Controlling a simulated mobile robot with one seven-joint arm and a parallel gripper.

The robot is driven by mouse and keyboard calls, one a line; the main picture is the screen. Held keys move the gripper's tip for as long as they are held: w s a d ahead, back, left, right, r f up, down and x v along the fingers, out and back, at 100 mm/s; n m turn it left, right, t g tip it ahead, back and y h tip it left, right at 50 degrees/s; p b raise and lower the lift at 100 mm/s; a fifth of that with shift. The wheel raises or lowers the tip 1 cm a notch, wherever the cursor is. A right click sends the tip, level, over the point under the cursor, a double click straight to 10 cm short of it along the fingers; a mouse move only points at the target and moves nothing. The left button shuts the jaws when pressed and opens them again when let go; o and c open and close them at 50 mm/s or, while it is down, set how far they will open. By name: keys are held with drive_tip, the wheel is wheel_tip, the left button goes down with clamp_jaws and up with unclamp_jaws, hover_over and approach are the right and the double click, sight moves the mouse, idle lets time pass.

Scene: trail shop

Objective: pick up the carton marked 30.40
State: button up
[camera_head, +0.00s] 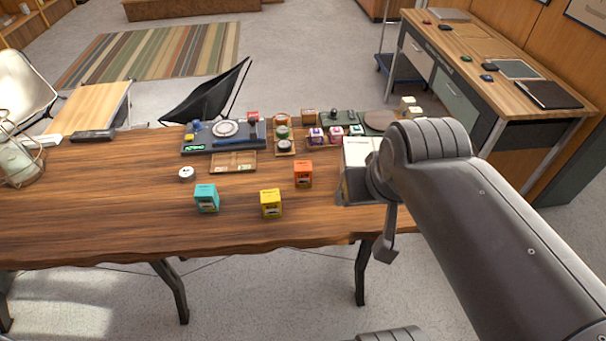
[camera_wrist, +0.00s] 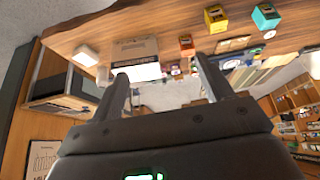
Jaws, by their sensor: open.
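Three small cartons stand apart and upright on the wooden table: a teal carton (camera_head: 206,198), a yellow carton (camera_head: 271,204) and an orange carton (camera_head: 303,174). Their printed marks are too small to read, so I cannot tell which one bears 30.40. In the wrist view, the orange (camera_wrist: 186,45), yellow (camera_wrist: 215,19) and teal (camera_wrist: 266,17) cartons show beyond the fingers. My gripper (camera_wrist: 163,82) is open, with nothing between its fingers. In the head view it is right of the cartons, near the table's right end, partly hidden by my arm.
A white-topped box (camera_head: 358,152) stands close by my gripper, partly hidden by it. Behind the cartons are a wooden tray (camera_head: 233,168), a small white round item (camera_head: 186,174), a scale on a dark base (camera_head: 195,150) and several small boxes. The table's front left is clear.

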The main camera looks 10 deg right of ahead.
drive_tip(key=w+a+f, duration=0.2)
drive_tip(key=w+f, duration=0.2)
drive_tip(key=w, duration=1)
drive_tip(key=g, duration=0.1)
approach(303, 166)
wheel_tip(303, 166, down, 2)
drive_tip(key=shift+m, duration=0.3)
drive_tip(key=shift+w+x, duration=0.15)
drive_tip(key=shift+x, duration=2.6)
drive_tip(key=shift+w+x, duration=0.1)
drive_tip(key=shift+x, duration=2.6)
drive_tip(key=shift+r, duration=0.1)
drive_tip(key=shift+c, duration=0.4)
drive_tip(key=c, duration=1.1)
